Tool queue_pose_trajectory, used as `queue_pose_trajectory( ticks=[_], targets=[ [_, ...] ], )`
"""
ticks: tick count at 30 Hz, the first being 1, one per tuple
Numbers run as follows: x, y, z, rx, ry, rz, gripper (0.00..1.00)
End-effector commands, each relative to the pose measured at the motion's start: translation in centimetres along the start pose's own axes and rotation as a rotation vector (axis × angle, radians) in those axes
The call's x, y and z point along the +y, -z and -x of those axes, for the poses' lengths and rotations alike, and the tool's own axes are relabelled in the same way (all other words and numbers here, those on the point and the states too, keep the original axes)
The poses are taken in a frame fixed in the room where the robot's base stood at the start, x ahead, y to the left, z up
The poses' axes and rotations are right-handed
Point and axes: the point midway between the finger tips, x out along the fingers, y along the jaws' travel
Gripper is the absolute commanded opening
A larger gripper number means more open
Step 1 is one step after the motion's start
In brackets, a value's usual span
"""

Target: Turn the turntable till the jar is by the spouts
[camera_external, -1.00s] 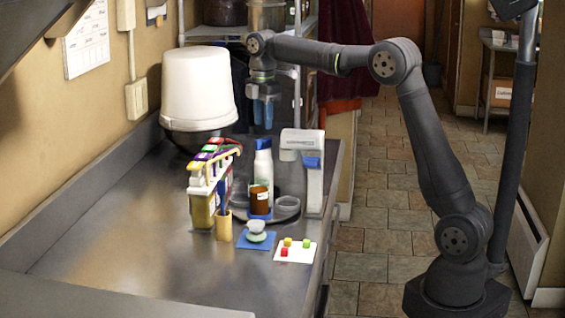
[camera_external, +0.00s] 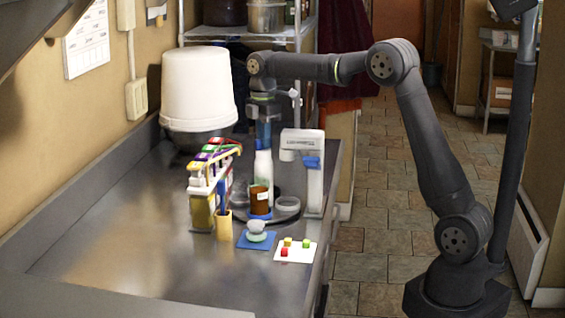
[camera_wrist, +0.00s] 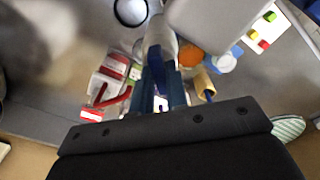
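The dark round turntable (camera_external: 275,222) lies flat on the counter, partly hidden by what stands on it and around it. The brown jar (camera_external: 259,200) stands upright at its front left, with a blue patch below it. In the wrist view an orange round top (camera_wrist: 191,55) looks like this jar. The rack of spouts (camera_external: 211,175), with coloured tops, stands just left of the turntable. A white bottle (camera_external: 263,172) and a grey dish (camera_external: 287,203) are at the turntable too. My gripper (camera_external: 263,146), blue-fingered, points down near the bottle's top; its fingers look slightly apart. Contact is unclear.
A white dispenser (camera_external: 315,175) stands right of the turntable. In front are a yellow cup (camera_external: 224,225), a blue mat (camera_external: 256,241) and a white card (camera_external: 294,251) with small coloured cubes. A large white bucket (camera_external: 198,90) stands behind. The counter's front left is clear.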

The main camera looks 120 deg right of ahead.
Motion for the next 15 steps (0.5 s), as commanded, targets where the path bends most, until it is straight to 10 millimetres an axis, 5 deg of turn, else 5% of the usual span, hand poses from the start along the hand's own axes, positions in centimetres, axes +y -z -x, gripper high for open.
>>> queue_pose_trajectory(
  ticks=[15],
  targets=[
    [0.0, 0.0, 0.04, 0.0, 0.0, -0.062, 0.0]
  ],
)
